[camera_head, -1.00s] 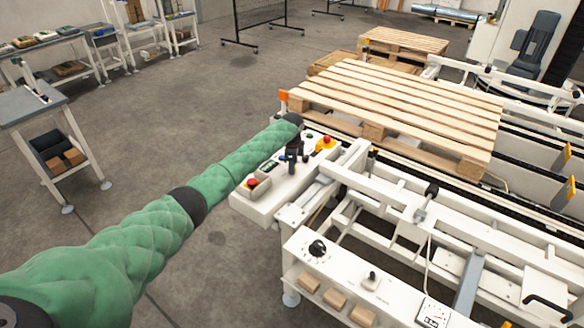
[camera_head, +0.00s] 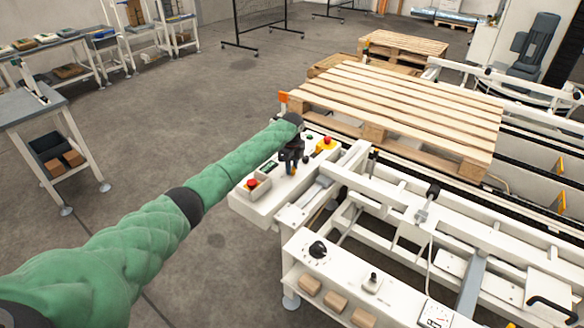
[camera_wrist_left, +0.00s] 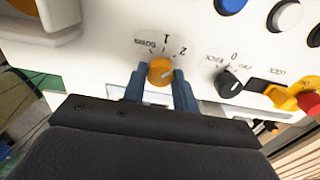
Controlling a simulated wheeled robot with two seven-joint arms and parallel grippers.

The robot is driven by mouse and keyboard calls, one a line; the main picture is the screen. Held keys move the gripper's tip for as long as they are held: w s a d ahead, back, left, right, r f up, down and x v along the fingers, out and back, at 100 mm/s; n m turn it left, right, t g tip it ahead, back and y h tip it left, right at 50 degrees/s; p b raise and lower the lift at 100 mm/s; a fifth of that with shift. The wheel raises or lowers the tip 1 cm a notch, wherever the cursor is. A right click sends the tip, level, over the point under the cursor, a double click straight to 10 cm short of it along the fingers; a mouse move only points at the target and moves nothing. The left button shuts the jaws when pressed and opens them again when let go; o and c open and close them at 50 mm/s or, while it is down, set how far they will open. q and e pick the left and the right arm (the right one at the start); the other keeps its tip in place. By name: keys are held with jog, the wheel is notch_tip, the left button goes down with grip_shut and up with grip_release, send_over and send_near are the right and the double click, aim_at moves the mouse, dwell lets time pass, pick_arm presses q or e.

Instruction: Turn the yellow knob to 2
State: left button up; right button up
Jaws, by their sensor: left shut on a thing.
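The yellow knob (camera_wrist_left: 160,70) sits on the white control panel (camera_wrist_left: 100,35) in the left wrist view. Printed marks including 1 and 2 lie around its upper side, appearing upside down. A pale pointer line on the knob slants to the right in the picture; I cannot tell exactly which mark it meets. My left gripper (camera_wrist_left: 159,82) is shut on the knob, one finger on each side. In the head view my left gripper (camera_head: 292,168) reaches down onto the control box (camera_head: 262,205), and hides most of the knob. My right gripper is out of view.
A black knob (camera_wrist_left: 230,84) sits close to the right of the yellow one. A red button on a yellow base (camera_head: 326,142) and another red button (camera_head: 252,183) stand on the box. A wooden pallet (camera_head: 400,105) lies behind.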

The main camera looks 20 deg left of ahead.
pick_arm(q)
jog(key=shift+r, duration=0.1)
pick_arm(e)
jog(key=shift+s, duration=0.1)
pick_arm(q)
jog(key=o, duration=1)
jog(key=shift+c, duration=0.2)
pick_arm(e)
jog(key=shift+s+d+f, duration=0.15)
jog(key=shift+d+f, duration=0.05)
pick_arm(q)
jog(key=shift+r, duration=0.35)
notch_tip(320, 180, up, 6)
jog(key=shift+f+b, duration=0.25)
jog(key=shift+b, duration=0.75)
jog(key=shift+r, duration=0.75)
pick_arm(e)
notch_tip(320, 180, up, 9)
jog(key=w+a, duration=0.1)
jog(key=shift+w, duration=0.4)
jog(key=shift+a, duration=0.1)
